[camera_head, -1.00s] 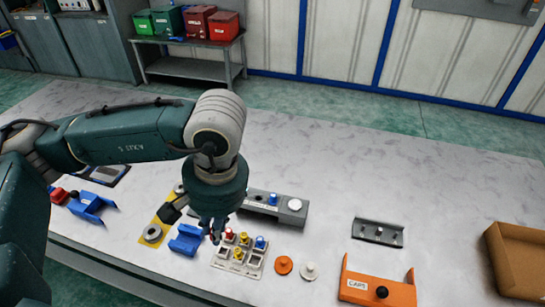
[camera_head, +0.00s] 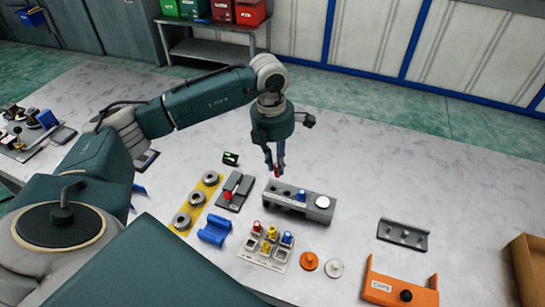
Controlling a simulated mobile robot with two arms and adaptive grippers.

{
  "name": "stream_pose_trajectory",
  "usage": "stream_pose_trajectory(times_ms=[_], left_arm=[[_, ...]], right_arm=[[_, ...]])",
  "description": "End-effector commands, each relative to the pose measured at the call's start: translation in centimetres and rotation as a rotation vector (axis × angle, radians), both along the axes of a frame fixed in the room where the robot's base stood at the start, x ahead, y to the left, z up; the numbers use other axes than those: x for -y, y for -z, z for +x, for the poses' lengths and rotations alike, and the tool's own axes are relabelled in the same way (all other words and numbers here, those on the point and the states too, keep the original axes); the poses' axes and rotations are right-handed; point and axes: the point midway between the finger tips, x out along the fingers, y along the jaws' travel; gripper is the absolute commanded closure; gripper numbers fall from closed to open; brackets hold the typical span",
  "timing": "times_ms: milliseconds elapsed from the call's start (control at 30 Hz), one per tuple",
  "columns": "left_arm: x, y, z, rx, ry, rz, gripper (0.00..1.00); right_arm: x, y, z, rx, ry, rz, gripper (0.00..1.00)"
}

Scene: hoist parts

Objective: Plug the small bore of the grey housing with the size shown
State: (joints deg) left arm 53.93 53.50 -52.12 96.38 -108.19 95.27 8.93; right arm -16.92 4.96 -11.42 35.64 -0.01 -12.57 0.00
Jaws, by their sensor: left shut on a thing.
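The grey housing (camera_head: 298,216) lies on the table right of centre. A blue plug (camera_head: 301,195) and a white round cap (camera_head: 322,202) show on its top. I cannot make out the small bore clearly. My left gripper (camera_head: 276,170) points down above the left end of the housing, shut on a small red plug (camera_head: 277,174), apart from the housing. A pale plug tray (camera_head: 250,257) in front holds red, yellow and blue plugs and some empty squares. A small dark sign with a green mark (camera_head: 230,158) stands behind; its reading is too small. My right gripper is not in view.
A yellow strip with grey rings (camera_head: 196,203), a grey block with a red part (camera_head: 234,190) and a blue cradle (camera_head: 214,232) lie left.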

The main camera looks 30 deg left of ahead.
Motion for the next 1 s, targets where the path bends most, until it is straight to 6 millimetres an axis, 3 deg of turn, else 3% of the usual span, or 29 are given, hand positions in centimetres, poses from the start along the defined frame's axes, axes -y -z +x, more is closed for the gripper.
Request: stream_pose_trajectory(times_ms=[100, 233, 467, 1000], left_arm=[[-1.4, 0.5, 0.3, 0.004, -0.149, 0.006, 0.98], [-1.9, 0.8, 0.5, 0.007, -0.208, 0.007, 0.98], [-1.9, 1.9, 0.5, 0.007, -0.21, 0.007, 0.98], [-1.9, 7.0, 0.5, 0.007, -0.207, 0.007, 0.98]], right_arm=[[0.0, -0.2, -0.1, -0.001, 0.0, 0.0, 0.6], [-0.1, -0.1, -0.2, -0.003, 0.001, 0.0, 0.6], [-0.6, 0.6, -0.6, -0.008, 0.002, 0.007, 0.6], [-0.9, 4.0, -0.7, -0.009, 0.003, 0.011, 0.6]])
